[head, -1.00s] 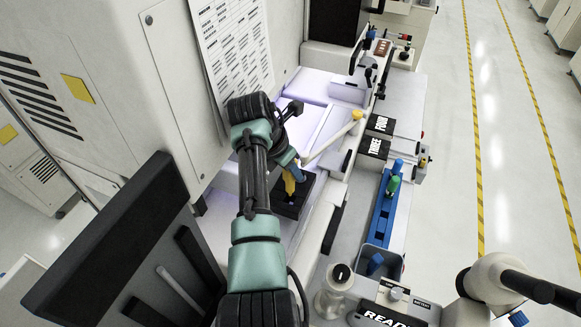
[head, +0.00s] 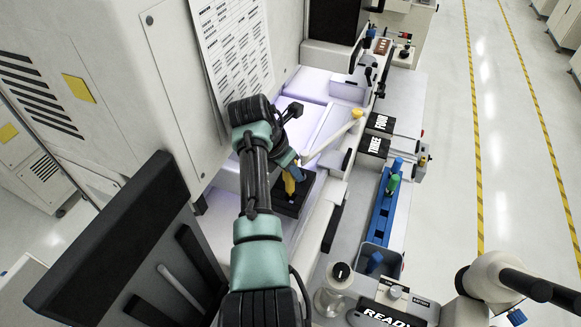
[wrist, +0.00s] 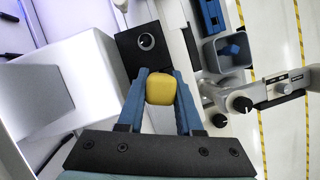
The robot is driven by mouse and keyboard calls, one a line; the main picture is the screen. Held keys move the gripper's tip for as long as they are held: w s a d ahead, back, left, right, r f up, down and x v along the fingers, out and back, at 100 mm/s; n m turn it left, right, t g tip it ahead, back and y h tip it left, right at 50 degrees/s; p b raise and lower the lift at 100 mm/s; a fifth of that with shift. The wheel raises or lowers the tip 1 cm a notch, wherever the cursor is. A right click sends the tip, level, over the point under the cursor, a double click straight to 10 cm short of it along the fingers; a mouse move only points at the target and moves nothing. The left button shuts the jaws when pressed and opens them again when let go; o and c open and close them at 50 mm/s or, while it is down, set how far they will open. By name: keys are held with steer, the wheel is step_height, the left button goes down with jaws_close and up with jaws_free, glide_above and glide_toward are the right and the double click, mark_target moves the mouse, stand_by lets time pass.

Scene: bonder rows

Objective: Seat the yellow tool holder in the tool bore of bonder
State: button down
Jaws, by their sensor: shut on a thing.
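The yellow tool holder (head: 291,181) is held in my gripper (head: 294,168), above a black block (head: 292,203) on the bonder's light deck. In the wrist view the yellow holder (wrist: 161,88) sits between the two blue fingers of my gripper (wrist: 160,95), which are shut on it. Beyond the holder, the black block (wrist: 128,50) shows a round bore with a bright ring (wrist: 146,41). The holder appears apart from that bore in the wrist view. The holder's lower end is hidden, so I cannot tell its height above the block.
A blue rack (head: 382,215) with blue and green holders stands to the right, with a grey bin (head: 384,261) in front of it. Black blocks marked THREE (head: 374,147) and FOUR (head: 380,124) stand behind. A yellow-tipped lever (head: 335,136) reaches close beside my gripper. A dark monitor (head: 130,245) stands at left.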

mark_target(287, 182)
steer(key=shift+f+b, duration=0.55)
steer(key=shift+f, duration=0.75)
steer(key=shift+f+b, duration=0.35)
steer(key=shift+f, duration=0.3)
steer(key=shift+f, duration=0.25)
stand_by(0.5)
steer(key=shift+f+b, duration=0.75)
steer(key=shift+f, duration=0.15)
steer(key=c, duration=0.5)
jaws_free()
